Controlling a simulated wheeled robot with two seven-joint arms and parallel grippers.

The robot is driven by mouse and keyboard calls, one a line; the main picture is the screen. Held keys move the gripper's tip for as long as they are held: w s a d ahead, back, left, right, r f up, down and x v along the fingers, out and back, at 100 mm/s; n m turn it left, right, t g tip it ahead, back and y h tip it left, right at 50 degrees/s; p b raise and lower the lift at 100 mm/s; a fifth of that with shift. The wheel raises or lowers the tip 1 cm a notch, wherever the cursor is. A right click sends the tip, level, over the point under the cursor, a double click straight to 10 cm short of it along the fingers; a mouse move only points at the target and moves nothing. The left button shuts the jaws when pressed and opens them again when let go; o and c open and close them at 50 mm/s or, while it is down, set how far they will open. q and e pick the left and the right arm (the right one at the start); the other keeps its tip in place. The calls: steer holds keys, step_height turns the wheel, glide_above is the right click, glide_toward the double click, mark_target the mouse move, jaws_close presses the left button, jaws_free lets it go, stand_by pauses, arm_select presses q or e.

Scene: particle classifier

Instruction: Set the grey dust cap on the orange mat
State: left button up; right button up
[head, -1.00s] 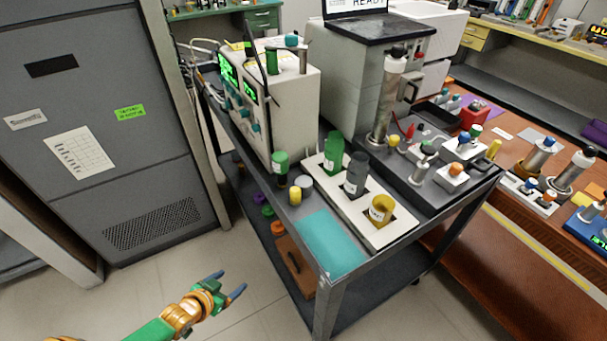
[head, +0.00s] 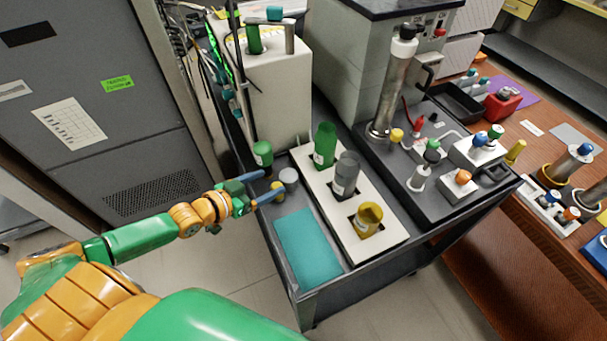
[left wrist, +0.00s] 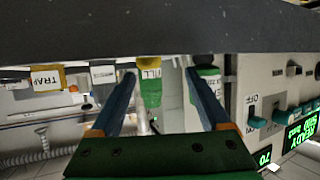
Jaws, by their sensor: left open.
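The grey dust cap (head: 289,176), a short grey cylinder, stands on the cart top in the head view. My left gripper (head: 271,184) is open and empty, its blue fingers pointing at the small caps from the left. The grey cap is just beyond the fingertips, not between them. A small yellow cap (head: 278,187) stands beside it, close to the lower finger. In the left wrist view, the open fingers (left wrist: 160,76) show, but the grey cap is not clearly seen. The only mat I make out on the cart is teal (head: 308,248); I see no orange one. My right gripper is out of view.
A green cap (head: 262,152) stands behind the grey one. A white holder (head: 385,245) with green, grey and yellow cylinders stands to the right. A white instrument (head: 275,95) rises behind. The teal mat's surface is clear.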

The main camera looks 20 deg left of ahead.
mark_target(278, 182)
arm_select(q)
steer(key=shift+s+f, duration=0.1)
steer(key=shift+f, duration=0.45)
steer(key=shift+s+a+b, duration=0.1)
steer(key=shift+s+b, duration=0.05)
steer(key=shift+b, duration=0.25)
steer(key=shift+w+f, duration=0.15)
steer(key=shift+w, duration=0.2)
steer(key=x, duration=0.2)
steer(key=b+x, duration=0.1)
steer(key=x, duration=0.1)
steer(key=b+x, duration=0.1)
steer(key=x, duration=0.1)
steer(key=shift+w+d, duration=0.1)
steer(key=shift+d, duration=0.25)
steer(key=c, duration=1.2)
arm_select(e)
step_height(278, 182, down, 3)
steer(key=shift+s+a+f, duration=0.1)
